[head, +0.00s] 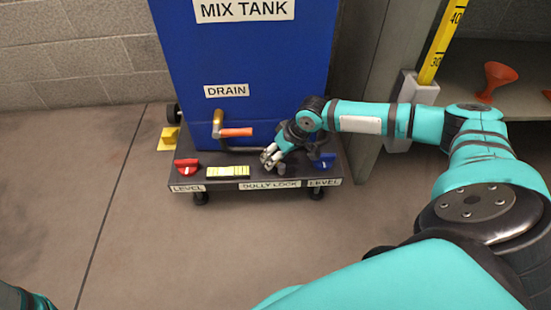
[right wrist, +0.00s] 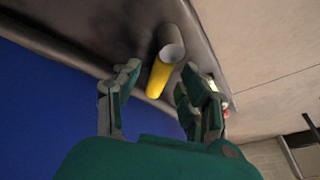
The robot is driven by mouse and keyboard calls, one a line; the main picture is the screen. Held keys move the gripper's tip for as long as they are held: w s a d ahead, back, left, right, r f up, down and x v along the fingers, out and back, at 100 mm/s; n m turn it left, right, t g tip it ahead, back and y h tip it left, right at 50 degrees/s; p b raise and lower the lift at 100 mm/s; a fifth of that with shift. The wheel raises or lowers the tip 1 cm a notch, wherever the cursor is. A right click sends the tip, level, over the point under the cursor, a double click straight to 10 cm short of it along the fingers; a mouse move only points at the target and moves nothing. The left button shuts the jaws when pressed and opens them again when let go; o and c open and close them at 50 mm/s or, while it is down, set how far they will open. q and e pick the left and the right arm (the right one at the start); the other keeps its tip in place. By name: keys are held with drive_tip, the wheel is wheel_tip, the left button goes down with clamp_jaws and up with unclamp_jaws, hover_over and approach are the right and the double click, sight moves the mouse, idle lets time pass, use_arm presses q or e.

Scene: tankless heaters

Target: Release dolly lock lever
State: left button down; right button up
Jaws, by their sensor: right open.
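The dolly lock lever shows in the right wrist view as a yellow and grey cylindrical piece (right wrist: 165,62). In the head view, a small grey stub (head: 282,168) stands just above the DOLLY LOCK label (head: 270,185) on the dark dolly deck; the yellow part is hidden there by my gripper. My right gripper (head: 268,157) is open over the deck, behind that label. In the right wrist view its fingers (right wrist: 160,84) sit on either side of the yellow part; I cannot tell whether they touch it. My left gripper is out of view.
The blue mix tank (head: 255,55) rises behind my gripper, with an orange drain handle (head: 236,132) to its left. On the dolly are a red knob (head: 187,165), a yellow level (head: 228,171) and a blue knob (head: 325,160). The floor in front is clear.

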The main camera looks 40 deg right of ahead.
clamp_jaws()
idle(0.3)
idle(0.3)
